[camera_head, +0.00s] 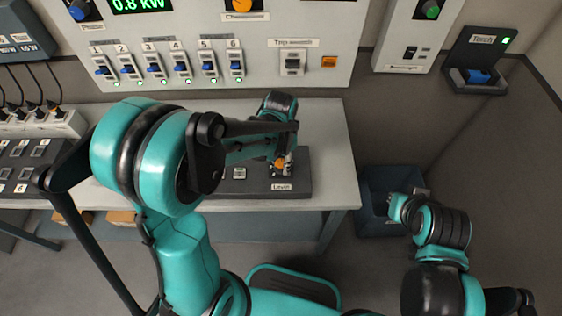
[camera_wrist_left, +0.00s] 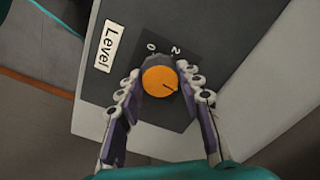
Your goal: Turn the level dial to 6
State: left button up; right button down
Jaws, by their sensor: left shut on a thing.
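The level dial is an orange knob (camera_wrist_left: 160,80) with a dark skirt and a dark pointer line, on a black square plate. It also shows in the head view (camera_head: 281,163), partly covered by my left gripper. A "Level" label (camera_wrist_left: 104,46) sits beside it on the dark console (camera_wrist_left: 122,75). The marks 0 and 2 are readable; the other marks are hidden. My left gripper (camera_wrist_left: 160,90) has its fingers on both sides of the knob and is shut on it. My right arm (camera_head: 440,225) is at the lower right, away from the console; its fingers cannot be made out clearly.
A wall panel (camera_head: 320,80) with several numbered breaker switches is behind the table (camera_head: 335,150). A fader console (camera_head: 30,165) is at the left. A dark bin (camera_head: 375,205) stands right of the table, and a torch holder (camera_head: 475,80) is on the wall.

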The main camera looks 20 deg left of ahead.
aim_at(281, 163)
pick_arm(q)
jog(key=shift+m, duration=1.8)
jog(key=o, duration=1.2)
jog(key=shift+c, duration=0.2)
notch_tip(281, 163, up, 12)
